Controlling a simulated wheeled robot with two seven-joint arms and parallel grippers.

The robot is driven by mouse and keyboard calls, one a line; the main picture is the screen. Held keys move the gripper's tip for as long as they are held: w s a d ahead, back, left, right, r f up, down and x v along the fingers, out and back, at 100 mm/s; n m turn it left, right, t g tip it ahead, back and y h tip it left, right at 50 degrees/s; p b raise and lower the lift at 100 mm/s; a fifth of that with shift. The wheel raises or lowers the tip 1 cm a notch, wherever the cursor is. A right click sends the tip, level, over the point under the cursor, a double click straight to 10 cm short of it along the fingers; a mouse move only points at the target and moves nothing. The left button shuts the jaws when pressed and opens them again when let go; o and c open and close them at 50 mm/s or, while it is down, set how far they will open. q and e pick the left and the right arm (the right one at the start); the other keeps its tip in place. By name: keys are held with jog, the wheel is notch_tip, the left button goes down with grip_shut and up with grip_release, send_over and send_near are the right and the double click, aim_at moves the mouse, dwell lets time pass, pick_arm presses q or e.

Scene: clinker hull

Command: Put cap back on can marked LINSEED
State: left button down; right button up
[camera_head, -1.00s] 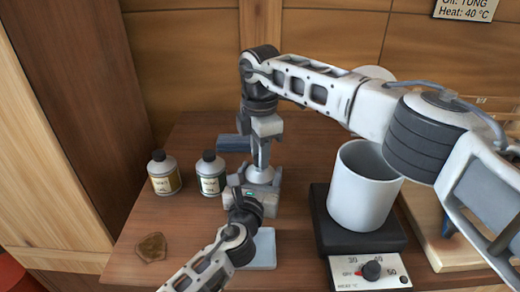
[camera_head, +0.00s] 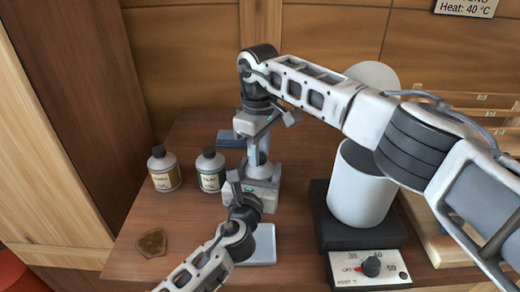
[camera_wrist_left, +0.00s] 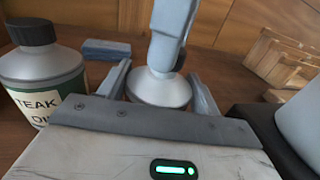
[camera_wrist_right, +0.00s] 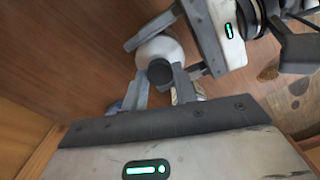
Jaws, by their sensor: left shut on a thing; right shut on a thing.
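My left gripper (camera_head: 257,184) is shut around a pale can (camera_wrist_left: 158,88) with a sloping shoulder. Its label is hidden, so I cannot read its name. My right gripper (camera_head: 258,158) reaches down from above over the can's top. In the right wrist view, a dark round cap (camera_wrist_right: 159,71) sits between its fingertips, over the can's pale shoulder (camera_wrist_right: 170,48). The right gripper is shut on this cap. A finger hides the neck in the left wrist view, so I cannot tell whether the cap is seated or just above.
A can marked TEAK (camera_head: 211,173) and another capped can (camera_head: 164,172) stand to the left. A white pot (camera_head: 358,195) stands on a heater (camera_head: 371,268) at right. A blue-grey block (camera_head: 230,139) lies behind, a brown patch (camera_head: 152,243) at front left. A wooden rack (camera_head: 455,104) stands far right.

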jog(key=shift+r+m, duration=0.1)
jog(key=shift+m, duration=0.9)
jog(key=o, duration=0.9)
jog(key=shift+d+r, duration=0.1)
jog(key=shift+r, duration=2.1)
